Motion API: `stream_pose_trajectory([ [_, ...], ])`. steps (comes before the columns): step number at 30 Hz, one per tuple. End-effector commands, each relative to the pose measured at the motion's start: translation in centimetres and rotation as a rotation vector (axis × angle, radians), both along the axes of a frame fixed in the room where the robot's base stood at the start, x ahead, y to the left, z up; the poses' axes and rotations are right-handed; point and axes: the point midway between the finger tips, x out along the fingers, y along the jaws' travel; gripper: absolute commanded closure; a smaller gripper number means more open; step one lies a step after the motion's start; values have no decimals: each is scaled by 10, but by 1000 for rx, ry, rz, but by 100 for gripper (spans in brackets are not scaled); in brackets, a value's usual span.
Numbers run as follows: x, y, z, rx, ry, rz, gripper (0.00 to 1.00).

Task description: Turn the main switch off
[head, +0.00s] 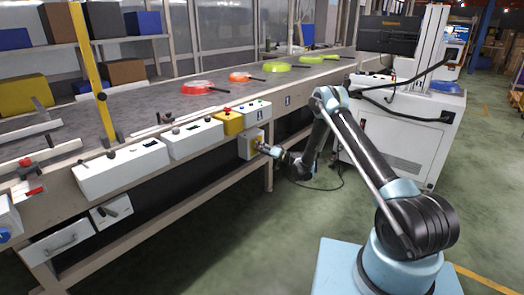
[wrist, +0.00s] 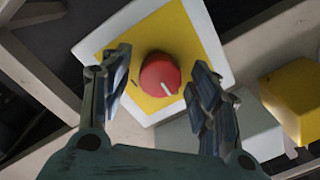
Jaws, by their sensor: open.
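The main switch is a red rotary knob (wrist: 160,75) on a yellow plate (wrist: 196,45) with a white surround. In the wrist view the knob's pale mark points toward the lower right. My gripper (wrist: 163,85) is open, with one finger on each side of the knob; gaps show between the fingers and the knob, and I cannot tell whether the tips reach its depth. In the head view, my gripper (head: 272,151) is at the switch box (head: 246,148) below the conveyor's front edge. The knob's face is not clear there.
A yellow box with a red button (head: 228,122) and white control boxes (head: 192,139) line the conveyor edge above. Red and green pans (head: 197,87) lie on the conveyor (head: 150,105). A conveyor leg (head: 268,178) stands nearby. A white cabinet (head: 400,150) stands right of my arm.

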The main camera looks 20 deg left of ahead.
Motion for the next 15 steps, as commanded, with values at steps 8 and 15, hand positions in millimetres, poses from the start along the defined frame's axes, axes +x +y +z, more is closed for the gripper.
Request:
stream_pose_trajectory([
  [8, 2, -4, 0, 0, 0, -4, 80],
  [15, 3, -4, 0, 6, 14, -5, 89],
])
